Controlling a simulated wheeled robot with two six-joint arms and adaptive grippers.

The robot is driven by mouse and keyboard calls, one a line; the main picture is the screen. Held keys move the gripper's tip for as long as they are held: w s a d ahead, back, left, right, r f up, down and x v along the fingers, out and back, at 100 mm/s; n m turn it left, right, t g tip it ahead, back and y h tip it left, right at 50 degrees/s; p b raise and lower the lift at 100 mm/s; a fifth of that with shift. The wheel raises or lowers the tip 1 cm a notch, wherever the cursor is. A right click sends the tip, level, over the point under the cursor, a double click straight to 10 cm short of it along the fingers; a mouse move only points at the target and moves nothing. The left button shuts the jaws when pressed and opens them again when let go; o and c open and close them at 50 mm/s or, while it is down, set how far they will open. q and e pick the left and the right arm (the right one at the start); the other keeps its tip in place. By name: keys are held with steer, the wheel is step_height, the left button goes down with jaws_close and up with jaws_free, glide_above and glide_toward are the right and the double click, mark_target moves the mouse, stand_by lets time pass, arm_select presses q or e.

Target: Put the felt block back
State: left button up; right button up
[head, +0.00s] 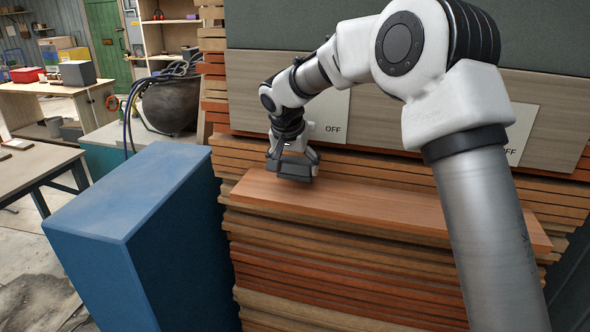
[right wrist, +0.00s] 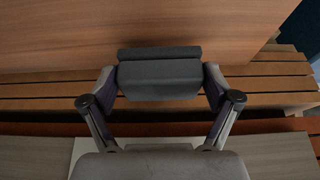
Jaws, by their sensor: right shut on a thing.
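My right gripper (head: 292,163) is shut on a dark grey block, which looks like the felt block (right wrist: 160,78). In the right wrist view the block sits between the two fingertips, over a smooth reddish-brown board (right wrist: 60,35). In the head view the gripper points down at the left end of that board (head: 370,205), with the block low at its surface. I cannot tell whether the block touches the board. My left gripper is not in view.
The board lies on a tall stack of wooden strips (head: 310,270). Behind it stands a panel with white "OFF" sheets (head: 334,125). A blue cabinet (head: 120,205) stands close on the left. The board's middle and right look bare.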

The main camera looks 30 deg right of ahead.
mark_target(298, 170)
steer(key=shift+s+d+f, duration=0.1)
steer(key=shift+s+d, duration=0.05)
steer(key=shift+d, duration=0.15)
steer(key=shift+s+d+f+p, duration=0.15)
steer(key=shift+s+f+p, duration=0.1)
steer(key=shift+f+p, duration=0.3)
steer(key=shift+s+d+f+p, duration=0.1)
steer(key=shift+s+f+p, duration=0.1)
steer(key=shift+f+p, duration=0.3)
steer(key=shift+f, duration=0.45)
steer(key=shift+w+a+f, duration=0.1)
steer(key=shift+w+f, duration=0.05)
steer(key=shift+w, duration=0.2)
steer(key=o, duration=0.9)
steer(key=shift+c, duration=0.2)
steer(key=shift+s, duration=0.15)
steer(key=shift+r, duration=0.2)
steer(key=shift+b, duration=0.3)
